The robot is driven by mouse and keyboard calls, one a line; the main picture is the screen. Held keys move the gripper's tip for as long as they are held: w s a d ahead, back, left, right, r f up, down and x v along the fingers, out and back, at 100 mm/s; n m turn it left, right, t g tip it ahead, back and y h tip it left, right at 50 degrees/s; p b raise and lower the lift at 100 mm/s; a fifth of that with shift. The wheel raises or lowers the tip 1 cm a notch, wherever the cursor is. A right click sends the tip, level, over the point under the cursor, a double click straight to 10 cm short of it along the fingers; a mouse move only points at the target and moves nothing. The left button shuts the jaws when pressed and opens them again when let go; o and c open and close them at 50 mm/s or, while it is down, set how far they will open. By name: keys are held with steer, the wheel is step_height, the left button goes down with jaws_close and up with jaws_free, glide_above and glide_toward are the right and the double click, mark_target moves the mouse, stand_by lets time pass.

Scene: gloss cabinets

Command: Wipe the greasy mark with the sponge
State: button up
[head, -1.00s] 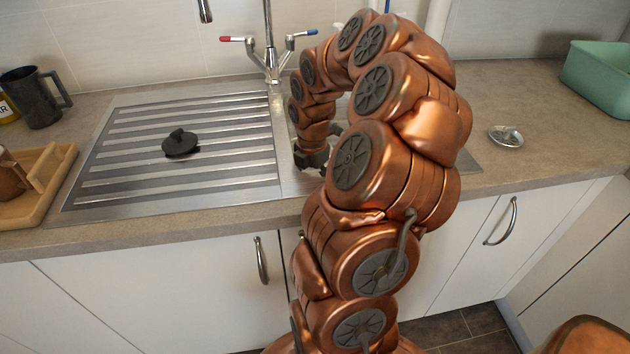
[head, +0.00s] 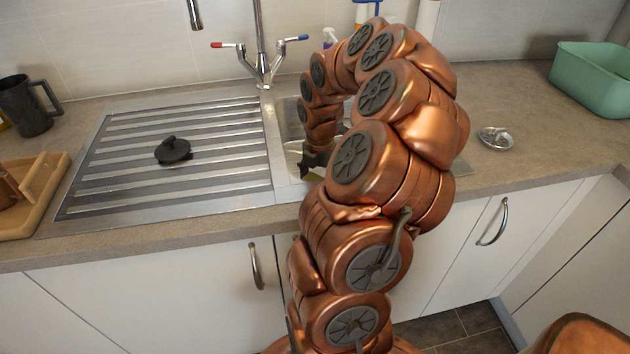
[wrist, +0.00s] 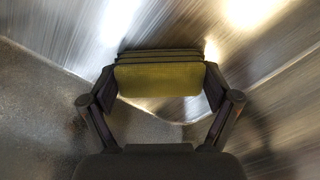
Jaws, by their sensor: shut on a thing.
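My gripper (wrist: 160,82) is shut on the sponge (wrist: 158,79), a yellow-green block with a darker layer along its far edge, seen in the wrist view. The fingers press on its left and right sides. The surface around it is brushed metal with bright glare. In the head view my gripper (head: 316,165) is down at the sink basin (head: 290,125), largely hidden by my arm, and the sponge cannot be made out there. I cannot pick out the greasy mark for sure in either view.
A ridged metal drainer (head: 180,150) with a black lid (head: 173,150) lies left of the basin. A tap (head: 263,65) stands behind. A wooden tray (head: 35,195) and dark mug (head: 28,105) are at left. A metal strainer (head: 496,138) and green tub (head: 592,78) are at right.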

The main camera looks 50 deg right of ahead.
mark_target(305, 182)
steer(key=shift+s+d+f, duration=0.15)
steer(key=shift+s+d, duration=0.95)
steer(key=shift+d, duration=0.2)
steer(key=shift+s+d+p, duration=0.35)
steer(key=shift+s+d, duration=0.8)
steer(key=shift+d, duration=0.15)
steer(key=shift+r, duration=0.2)
steer(key=shift+w+a+f, duration=0.1)
steer(key=shift+w+a, duration=1.1)
steer(key=shift+a, duration=0.2)
steer(key=shift+w+a+f, duration=0.1)
steer(key=shift+w+a, duration=1.05)
steer(key=shift+a, duration=0.25)
steer(key=shift+w+a+r+p, duration=0.15)
steer(key=shift+w+a+p, duration=0.2)
steer(key=shift+w+a, duration=0.9)
steer(key=shift+s, duration=0.1)
steer(key=shift+r+p, duration=1.55)
steer(key=shift+r, duration=1.45)
